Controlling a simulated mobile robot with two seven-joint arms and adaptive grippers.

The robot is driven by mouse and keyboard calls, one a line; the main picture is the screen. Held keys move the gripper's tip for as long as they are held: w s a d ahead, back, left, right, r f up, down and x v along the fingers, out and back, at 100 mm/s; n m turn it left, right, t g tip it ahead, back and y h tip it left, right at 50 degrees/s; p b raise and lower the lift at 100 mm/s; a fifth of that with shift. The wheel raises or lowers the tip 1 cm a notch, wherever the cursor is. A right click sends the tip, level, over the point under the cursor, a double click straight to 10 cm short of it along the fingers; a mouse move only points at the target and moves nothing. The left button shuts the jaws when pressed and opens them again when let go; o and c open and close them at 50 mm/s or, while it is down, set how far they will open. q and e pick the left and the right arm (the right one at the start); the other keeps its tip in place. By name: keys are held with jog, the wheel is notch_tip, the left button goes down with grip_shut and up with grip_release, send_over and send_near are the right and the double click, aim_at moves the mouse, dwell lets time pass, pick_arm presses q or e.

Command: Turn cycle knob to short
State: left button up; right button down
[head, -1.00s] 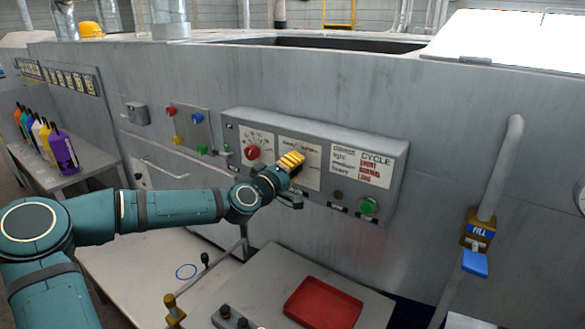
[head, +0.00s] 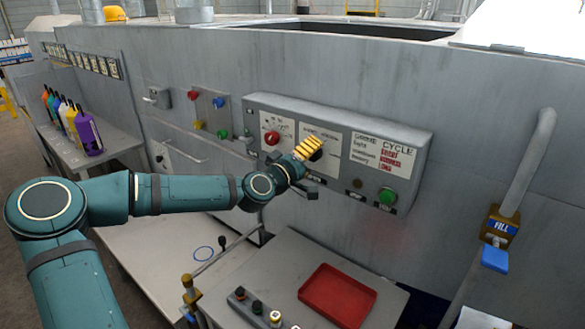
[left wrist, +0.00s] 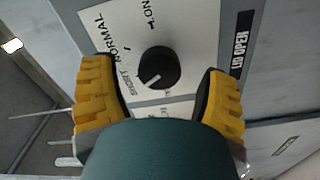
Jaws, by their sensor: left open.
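The black cycle knob (left wrist: 158,68) sits on a white dial plate (left wrist: 120,22) marked SHORT, NORMAL and LONG in the left wrist view. Its white pointer line points down and left, close to the SHORT label. My left gripper (left wrist: 160,97) is open. Its yellow fingers are on either side of the knob in that view, with gaps between them and the knob. In the head view the left gripper (head: 311,149) is in front of the grey control panel (head: 418,165) and partly hides the dial. My right gripper is not in view.
A red knob (head: 272,138) is left of my gripper on the panel, and a green button (head: 387,196) is at lower right. A red tray (head: 338,296) lies on the table below. A fill pipe with a blue lever (head: 495,258) stands at right.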

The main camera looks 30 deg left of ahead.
pick_arm(q)
jog(key=s+a, duration=0.1)
jog(key=s, duration=0.9)
jog(key=shift+s+a, duration=0.15)
jog(key=shift+s, duration=0.05)
dwell(0.3)
